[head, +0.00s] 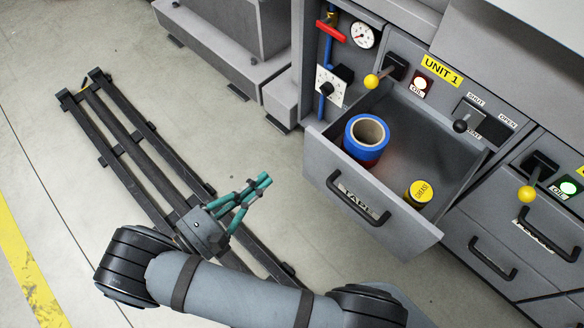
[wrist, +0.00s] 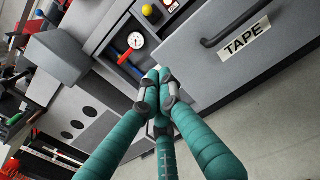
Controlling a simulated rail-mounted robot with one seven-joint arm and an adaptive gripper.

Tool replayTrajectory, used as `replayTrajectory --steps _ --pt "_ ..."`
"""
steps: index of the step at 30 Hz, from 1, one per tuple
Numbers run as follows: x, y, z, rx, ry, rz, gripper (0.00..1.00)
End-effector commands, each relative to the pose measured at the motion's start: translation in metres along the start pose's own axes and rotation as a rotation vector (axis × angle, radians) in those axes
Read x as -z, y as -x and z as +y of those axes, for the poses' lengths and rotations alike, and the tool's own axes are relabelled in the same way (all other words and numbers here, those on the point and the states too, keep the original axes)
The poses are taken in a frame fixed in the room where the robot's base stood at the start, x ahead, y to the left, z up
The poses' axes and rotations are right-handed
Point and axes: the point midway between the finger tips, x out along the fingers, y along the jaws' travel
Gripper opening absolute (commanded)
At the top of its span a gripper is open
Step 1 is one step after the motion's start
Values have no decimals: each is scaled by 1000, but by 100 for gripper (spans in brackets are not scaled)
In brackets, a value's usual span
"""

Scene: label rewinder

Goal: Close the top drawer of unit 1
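The top drawer (head: 375,205) of unit 1 stands pulled out in the head view, below the yellow UNIT 1 label (head: 442,71). Its front carries a black handle (head: 357,200) and a TAPE label. A blue tape roll (head: 366,136) and a yellow GREASE tin (head: 420,192) are inside. My gripper (head: 262,181) has teal fingers, brought together at the tips with nothing seen between them. It is to the left of the drawer front, apart from it. In the wrist view, the drawer front (wrist: 225,75) is at upper right, beyond the closed fingertips (wrist: 155,78).
A gauge (head: 362,35), a red valve handle (head: 331,31) and yellow-knobbed levers (head: 372,81) are on the panel above the drawer. Another handled drawer (head: 493,258) is at lower right. My floor rails run at left. Open floor lies between my gripper and the drawer.

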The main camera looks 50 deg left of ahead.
Motion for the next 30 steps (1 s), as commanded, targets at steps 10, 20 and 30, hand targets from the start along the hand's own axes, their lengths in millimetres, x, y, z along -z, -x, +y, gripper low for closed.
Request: replayTrajectory --steps 10,20,30 --pt "1 -46 -1 4 5 -2 0" --pt "2 -111 -1 4 4 -1 0" --pt "1 -139 0 0 3 0 0"
